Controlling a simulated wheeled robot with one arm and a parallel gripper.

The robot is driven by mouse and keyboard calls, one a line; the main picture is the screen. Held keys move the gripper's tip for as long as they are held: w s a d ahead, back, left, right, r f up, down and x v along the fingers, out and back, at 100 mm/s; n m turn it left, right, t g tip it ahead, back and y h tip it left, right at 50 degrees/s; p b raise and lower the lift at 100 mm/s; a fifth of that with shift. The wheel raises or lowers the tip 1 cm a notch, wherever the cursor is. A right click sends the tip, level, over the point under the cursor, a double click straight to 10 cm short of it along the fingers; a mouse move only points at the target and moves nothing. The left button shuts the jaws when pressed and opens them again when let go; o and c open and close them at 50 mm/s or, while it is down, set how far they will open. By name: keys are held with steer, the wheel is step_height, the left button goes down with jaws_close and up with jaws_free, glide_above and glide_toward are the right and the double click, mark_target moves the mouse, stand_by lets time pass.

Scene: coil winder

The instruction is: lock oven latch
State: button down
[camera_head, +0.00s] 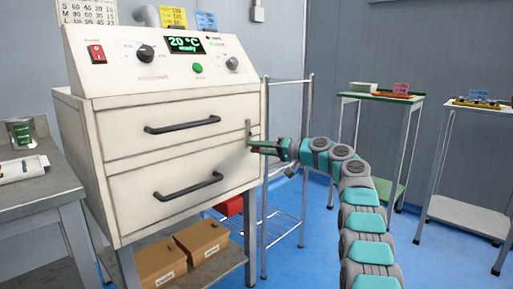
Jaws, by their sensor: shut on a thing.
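The oven (160,110) is a cream cabinet with two drawers, each with a dark bar handle, and a sloped control panel on top. Its display (186,45) reads 20 °C. The latch (249,128) shows as a small upright piece at the oven's right front edge, level with the upper drawer. My gripper (255,147) is at that edge, just below the top of the latch, and is shut on it. The fingertips and most of the latch are small and partly hidden by the gripper. Both drawers look closed.
A grey bench (40,190) stands at the left. A wire rack (285,225) stands right behind my gripper. Two trolleys (380,97) (480,108) stand farther right, with blue floor between.

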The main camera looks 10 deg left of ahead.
steer(key=c, duration=0.5)
jaws_free()
steer(key=shift+c, duration=0.2)
steer(key=shift+d, duration=0.1)
steer(key=shift+s+d+f+b, duration=0.1)
steer(key=shift+d+b, duration=0.35)
steer(key=shift+b, duration=0.05)
steer(key=b+v, duration=0.2)
steer(key=v, duration=0.4)
steer(key=shift+d, duration=0.3)
steer(key=shift+s, duration=0.2)
